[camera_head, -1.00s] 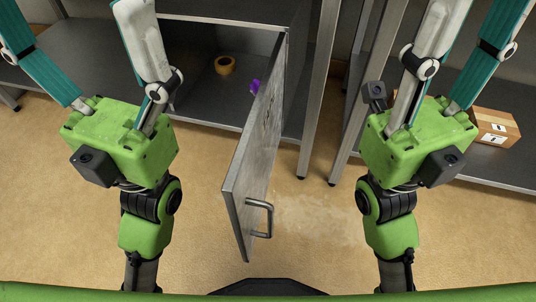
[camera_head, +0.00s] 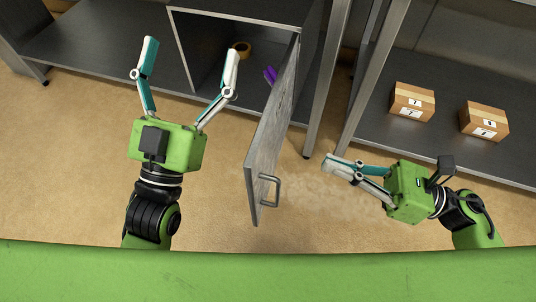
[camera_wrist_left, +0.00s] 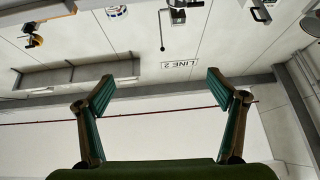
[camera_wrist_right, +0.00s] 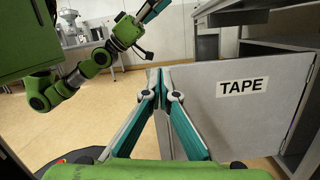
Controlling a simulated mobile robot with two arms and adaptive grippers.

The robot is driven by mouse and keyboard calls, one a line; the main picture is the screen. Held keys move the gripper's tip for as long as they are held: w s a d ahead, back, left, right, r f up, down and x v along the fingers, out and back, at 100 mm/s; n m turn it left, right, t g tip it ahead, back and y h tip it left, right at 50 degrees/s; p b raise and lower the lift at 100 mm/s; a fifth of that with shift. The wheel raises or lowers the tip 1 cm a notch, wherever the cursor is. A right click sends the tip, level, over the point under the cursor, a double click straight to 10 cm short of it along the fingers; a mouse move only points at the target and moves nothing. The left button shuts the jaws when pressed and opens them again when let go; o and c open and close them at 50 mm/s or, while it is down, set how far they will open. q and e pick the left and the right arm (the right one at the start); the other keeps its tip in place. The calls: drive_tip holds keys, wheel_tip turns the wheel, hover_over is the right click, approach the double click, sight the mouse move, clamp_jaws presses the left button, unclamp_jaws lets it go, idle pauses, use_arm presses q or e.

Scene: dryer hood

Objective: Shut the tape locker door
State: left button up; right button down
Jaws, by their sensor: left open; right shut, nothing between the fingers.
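The tape locker door (camera_head: 273,136) stands open in the head view, swung out toward me, its bar handle (camera_head: 272,190) at the near end. In the right wrist view the door (camera_wrist_right: 235,125) shows its face with a "TAPE" label (camera_wrist_right: 241,86). The locker (camera_head: 205,44) holds a yellow tape roll (camera_head: 242,48) and a purple item (camera_head: 270,75). My right gripper (camera_head: 328,163) is shut and empty, right of the door, pointing left toward it; it also shows in the right wrist view (camera_wrist_right: 159,78). My left gripper (camera_head: 191,52) is open and empty, left of the door.
Two cardboard boxes (camera_head: 412,102) (camera_head: 484,121) sit on the shelf (camera_head: 440,145) at the right. A metal post (camera_head: 330,75) stands just right of the locker. The floor (camera_head: 60,165) is clear around the door. The left wrist view shows the ceiling and wall.

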wheel_tip(320, 180, down, 3)
drive_tip(key=s+d+n+h, duration=0.1)
drive_tip(key=d+n+h, duration=0.1)
drive_tip(key=g, duration=0.1)
approach(256, 159)
drive_tip(key=shift+n, duration=0.3)
drive_tip(key=x, duration=0.6)
drive_tip(key=shift+w+f, duration=0.1)
drive_tip(key=shift+f, duration=0.1)
use_arm(q)
drive_tip(key=shift+s+a+r+t, duration=0.15)
drive_tip(key=shift+s+r, duration=0.1)
drive_tip(key=shift+s, duration=0.2)
drive_tip(key=shift+s+a+r+t, duration=0.15)
drive_tip(key=shift+s+r, duration=0.1)
drive_tip(key=shift+s, duration=0.2)
use_arm(e)
drive_tip(key=shift+w+a, duration=0.1)
drive_tip(key=shift+a, duration=0.4)
use_arm(q)
drive_tip(key=shift+w+d, duration=0.1)
drive_tip(key=shift+d, duration=0.05)
